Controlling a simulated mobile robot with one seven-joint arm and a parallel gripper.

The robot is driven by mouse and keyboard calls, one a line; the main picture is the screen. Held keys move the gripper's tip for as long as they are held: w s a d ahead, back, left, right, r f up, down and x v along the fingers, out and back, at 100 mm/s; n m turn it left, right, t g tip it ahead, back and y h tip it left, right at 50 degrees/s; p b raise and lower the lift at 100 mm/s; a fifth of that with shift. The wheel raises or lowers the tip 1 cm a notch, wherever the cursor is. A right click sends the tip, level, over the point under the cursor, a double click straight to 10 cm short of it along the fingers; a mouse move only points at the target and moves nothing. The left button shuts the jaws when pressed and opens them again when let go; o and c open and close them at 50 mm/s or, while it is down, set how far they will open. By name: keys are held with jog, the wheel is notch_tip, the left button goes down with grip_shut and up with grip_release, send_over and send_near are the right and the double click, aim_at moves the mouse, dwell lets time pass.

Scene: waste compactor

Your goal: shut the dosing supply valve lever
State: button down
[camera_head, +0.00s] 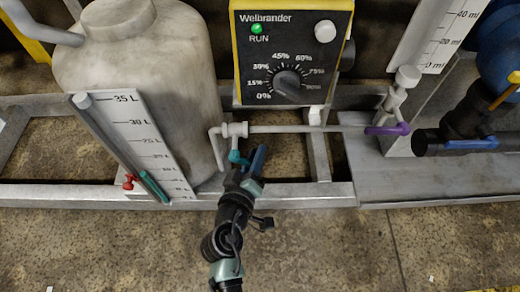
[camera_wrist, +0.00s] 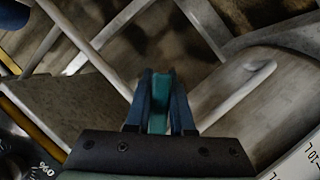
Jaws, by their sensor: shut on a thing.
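A teal lever (camera_head: 237,157) hangs below a white valve body (camera_head: 236,129) on the pale pipe beside the dosing tank. I take it for the dosing supply valve lever. My gripper (camera_head: 250,166) reaches up from below and is shut on this lever. In the wrist view my gripper's two blue fingers (camera_wrist: 160,92) stand on either side of the teal lever (camera_wrist: 158,112). The lever's gripped part is partly hidden by the fingers. It points down from the pipe, across the pipe's run; its exact angle is hard to tell.
The whitish tank (camera_head: 140,75) with its level scale (camera_head: 135,135) stands left. A red valve handle (camera_head: 128,182) is at the scale's foot. A yellow-edged dosing controller (camera_head: 290,50) is above. A purple lever (camera_head: 388,129) and a blue lever (camera_head: 472,144) are right. The floor in front is clear.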

jog(key=shift+a+f+m+g+y+p, duration=0.1)
jog(key=shift+a+f+m+y+p, duration=0.2)
jog(key=shift+a+m+y+p, duration=0.55)
jog(key=shift+a+f+m+g+y+p, duration=0.1)
jog(key=shift+a+f+m+y+p, duration=0.15)
jog(key=shift+a+m+y, duration=0.65)
jog(key=shift+a+f+m+g+y+p, duration=0.1)
jog(key=shift+a+f+m+y+p, duration=0.35)
jog(key=shift+m, duration=0.8)
jog(key=shift+a+r, duration=0.1)
jog(key=shift+r, duration=0.05)
jog(key=c, duration=0.8)
grip_release()
jog(key=p+v, duration=0.5)
jog(key=v, duration=0.8)
jog(key=shift+a+p, duration=0.1)
jog(key=shift+p, duration=0.25)
